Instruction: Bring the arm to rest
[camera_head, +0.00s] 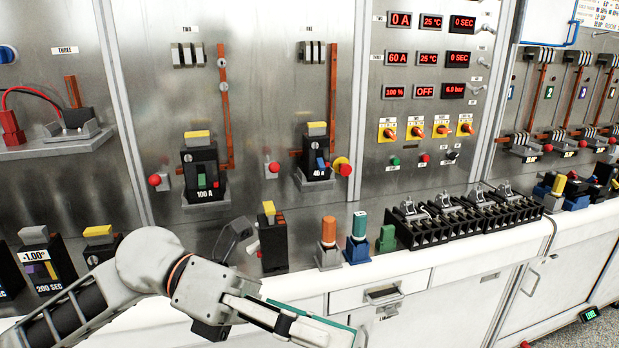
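My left arm comes in from the lower left, in front of the white counter (440,245). Its gripper (318,326) points down and to the right, low in front of the drawers. A green-edged strip shows along the gripper, and its tips are near the bottom edge of the picture. I cannot tell whether its fingers are apart or closed, and I see no object clearly held. My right gripper is not in view. The 100 A breaker (202,170) and the 40 A breaker (316,160) sit on the upright metal panel, clear of my gripper.
A loose black breaker (272,240), an orange-topped piece (328,240), a blue-and-green piece (358,240) and a black terminal row (465,217) stand on the counter behind my arm. A drawer handle (382,293) is near the gripper.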

